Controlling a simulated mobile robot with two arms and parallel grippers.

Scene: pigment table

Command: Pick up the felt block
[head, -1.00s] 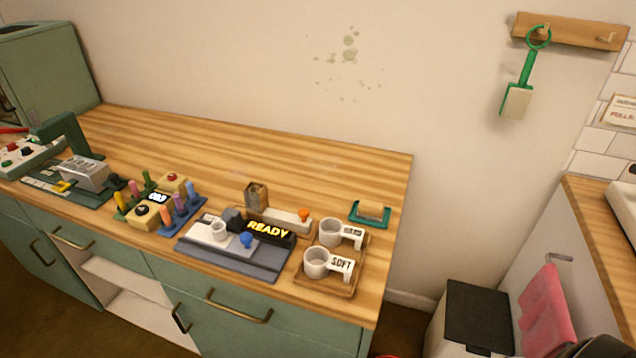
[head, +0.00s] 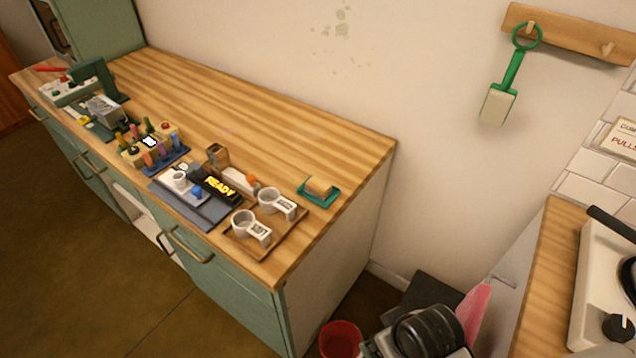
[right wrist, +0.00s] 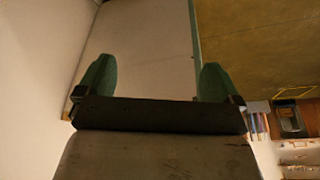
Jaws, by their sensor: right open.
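The felt block appears to be the small tan block (head: 319,187) resting in a shallow teal tray (head: 331,200) near the right end of the wooden counter. My right gripper (right wrist: 157,82) is open in the right wrist view, with two green fingertips apart and nothing between them. It faces a pale panel, and the block is not in that view. In the head view, a dark part that looks like my right arm is low at the right, below and apart from the counter. My left gripper is not in view.
A wooden tray (head: 288,236) with two white cups stands just left of the block. A red bin (head: 340,341) is on the floor. The counter behind the block is clear.

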